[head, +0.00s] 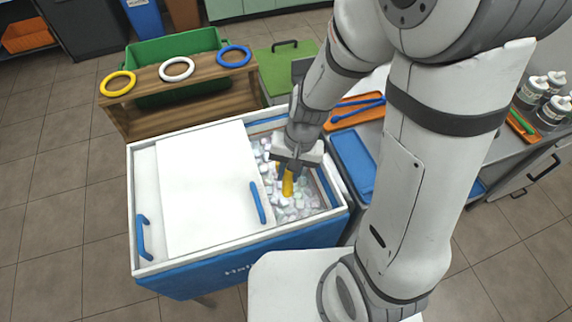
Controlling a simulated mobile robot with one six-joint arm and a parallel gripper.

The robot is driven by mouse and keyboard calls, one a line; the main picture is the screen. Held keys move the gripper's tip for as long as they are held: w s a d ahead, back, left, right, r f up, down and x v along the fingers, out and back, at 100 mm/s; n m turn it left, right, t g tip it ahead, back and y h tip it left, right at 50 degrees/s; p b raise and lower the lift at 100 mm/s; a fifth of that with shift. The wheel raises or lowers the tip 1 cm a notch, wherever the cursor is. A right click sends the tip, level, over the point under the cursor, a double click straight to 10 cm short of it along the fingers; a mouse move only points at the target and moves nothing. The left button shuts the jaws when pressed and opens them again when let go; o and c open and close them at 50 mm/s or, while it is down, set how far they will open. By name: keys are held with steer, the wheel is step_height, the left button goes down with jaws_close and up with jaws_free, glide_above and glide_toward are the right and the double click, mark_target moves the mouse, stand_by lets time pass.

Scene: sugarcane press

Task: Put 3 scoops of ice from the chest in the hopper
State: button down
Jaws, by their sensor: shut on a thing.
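The ice chest (140,205) is a blue and white box in the middle of the view. Its white sliding lid (205,185) covers the left part, and the right part is open. Pale ice cubes (300,208) fill the open part. My gripper (290,172) points down into the opening, shut on a yellow handle (288,186), which seems to be the scoop's. The lower end of the scoop is hidden in or behind the ice, so I cannot tell whether it holds ice. The hopper cannot be made out in this view.
A wooden stand with yellow, white and blue rings (177,69) is behind the chest, beside a green bin (150,53). A counter on the right holds a blue tray (352,160), an orange tray (350,108) and white-capped bottles (531,91). Tiled floor is free at left.

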step_height(320, 180, down, 2)
steer(key=shift+w+g+b, duration=0.15)
steer(key=shift+g+b, duration=0.15)
steer(key=shift+b, duration=0.3)
steer(key=shift+f+b, duration=0.65)
steer(key=shift+f, duration=0.05)
step_height(320, 180, down, 12)
steer(key=b, duration=1)
steer(key=shift+w+p, duration=0.55)
steer(key=shift+w, duration=1.5)
steer(key=shift+t, duration=0.8)
steer(key=r+p, duration=0.3)
steer(key=r, duration=0.1)
steer(key=s+r+p, duration=0.1)
steer(key=r+p, duration=0.2)
steer(key=r, duration=0.2)
steer(key=r+p, duration=0.4)
steer(key=r, duration=0.1)
steer(key=shift+s+d+r, duration=0.1)
steer(key=shift+s+r, duration=0.15)
steer(key=shift+s, duration=0.05)
steer(key=shift+s+r+t, duration=0.35)
steer(key=shift+s+t, duration=0.05)
steer(key=shift+s, duration=0.05)
steer(key=shift+s+r+t+b, duration=0.4)
steer(key=shift+s+t+b, duration=0.35)
steer(key=shift+b, duration=0.5)
steer(key=shift+s+a+r+b, duration=0.1)
steer(key=shift+s+a+b, duration=0.1)
steer(key=shift+b, duration=0.55)
